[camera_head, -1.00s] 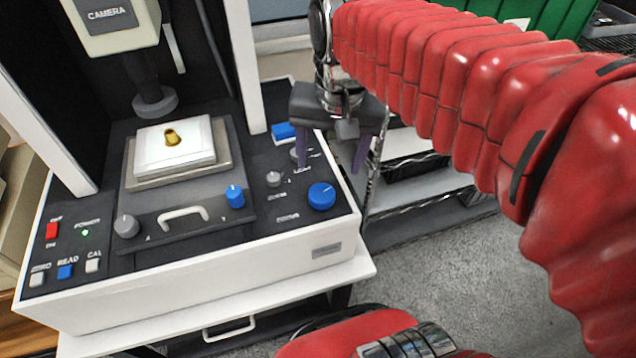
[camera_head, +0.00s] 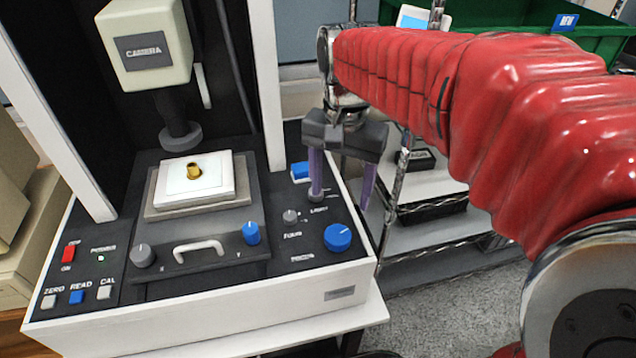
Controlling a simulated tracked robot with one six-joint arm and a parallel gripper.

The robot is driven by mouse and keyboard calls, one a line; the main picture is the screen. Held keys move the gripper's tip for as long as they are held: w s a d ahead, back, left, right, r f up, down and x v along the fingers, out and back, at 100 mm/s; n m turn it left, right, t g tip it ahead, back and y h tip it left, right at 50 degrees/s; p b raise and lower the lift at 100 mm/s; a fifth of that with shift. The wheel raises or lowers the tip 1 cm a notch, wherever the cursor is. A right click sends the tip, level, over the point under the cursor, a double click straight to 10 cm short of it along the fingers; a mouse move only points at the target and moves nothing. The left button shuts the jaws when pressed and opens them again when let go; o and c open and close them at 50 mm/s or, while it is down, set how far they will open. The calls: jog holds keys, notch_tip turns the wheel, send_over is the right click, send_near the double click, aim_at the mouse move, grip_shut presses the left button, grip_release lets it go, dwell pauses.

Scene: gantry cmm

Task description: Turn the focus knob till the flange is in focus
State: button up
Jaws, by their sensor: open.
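The large blue focus knob (camera_head: 338,237) is at the front right of the machine's black panel. The brass flange (camera_head: 194,171) sits on a white plate (camera_head: 168,187) on the stage, under the camera (camera_head: 146,50) and its lens. My gripper (camera_head: 341,202) hangs pointing down, with purple fingers spread and nothing between them. It appears behind and above the focus knob, apart from it. Its left finger overlaps a small grey knob (camera_head: 316,196) in the picture; I cannot tell if they touch.
A grey knob (camera_head: 290,216) stands just left of the focus knob. The blue Y knob (camera_head: 251,232), grey X knob (camera_head: 142,256) and a white handle (camera_head: 198,248) are on the stage front. A white column (camera_head: 266,90) rises left of my gripper. A wire shelf (camera_head: 440,232) stands at right.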

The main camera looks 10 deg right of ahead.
aim_at(336, 235)
notch_tip(336, 235, down, 13)
jog(key=shift+r, duration=0.1)
dwell(0.5)
jog(key=shift+c, duration=0.6)
jog(key=shift+a, duration=0.1)
jog(key=c, duration=0.9)
